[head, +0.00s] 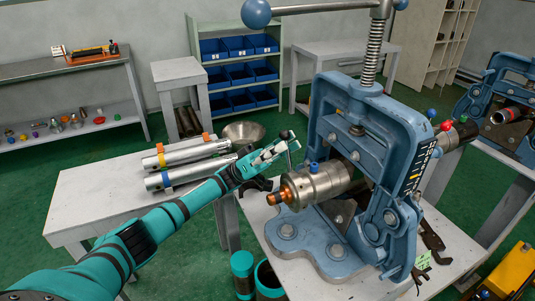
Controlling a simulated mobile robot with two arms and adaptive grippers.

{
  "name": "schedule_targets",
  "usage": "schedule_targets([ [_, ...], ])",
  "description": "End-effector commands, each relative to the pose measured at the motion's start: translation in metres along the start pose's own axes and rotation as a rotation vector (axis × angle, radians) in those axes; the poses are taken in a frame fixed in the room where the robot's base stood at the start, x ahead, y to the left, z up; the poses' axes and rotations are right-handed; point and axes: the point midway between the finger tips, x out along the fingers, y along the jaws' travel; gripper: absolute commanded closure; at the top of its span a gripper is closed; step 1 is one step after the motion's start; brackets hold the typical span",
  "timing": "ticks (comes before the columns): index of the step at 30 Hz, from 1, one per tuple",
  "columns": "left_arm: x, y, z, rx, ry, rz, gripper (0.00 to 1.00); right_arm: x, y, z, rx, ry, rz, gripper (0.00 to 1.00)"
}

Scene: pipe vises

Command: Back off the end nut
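A blue pipe vise (325,125) stands on a pale table at the right. A metal cylinder (322,182) lies through it, with a small blue knob (313,168) on top. A copper-coloured end nut (286,194) sits at the cylinder's near left end, with a tip pointing left. My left gripper (279,160) is above and slightly left of the nut in the picture, apart from it. Its fingers look spread, with nothing visible between them. The depth gap to the nut is hard to judge. My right gripper is not in view.
Two metal tubes (188,175) with coloured bands and a metal funnel (243,132) lie on the left table. A wrench (432,238) lies right of the vise. A long screw with a blue-ball handle (257,13) rises above it. Another blue vise (487,98) stands far right.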

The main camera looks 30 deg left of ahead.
Motion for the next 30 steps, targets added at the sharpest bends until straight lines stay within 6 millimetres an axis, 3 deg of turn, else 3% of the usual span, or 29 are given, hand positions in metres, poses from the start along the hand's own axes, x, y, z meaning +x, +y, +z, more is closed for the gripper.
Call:
schedule_targets([
  [12, -0.086, 0.001, -0.001, 0.002, 0.003, -0.004, 0.66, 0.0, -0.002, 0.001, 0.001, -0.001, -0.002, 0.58],
  [21, -0.108, 0.002, -0.001, 0.002, 0.001, -0.001, 0.66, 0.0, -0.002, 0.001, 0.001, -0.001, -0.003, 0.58],
  [30, -0.111, 0.002, -0.001, 0.002, 0.001, 0.0, 0.66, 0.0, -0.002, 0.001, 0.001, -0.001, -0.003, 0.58],
])
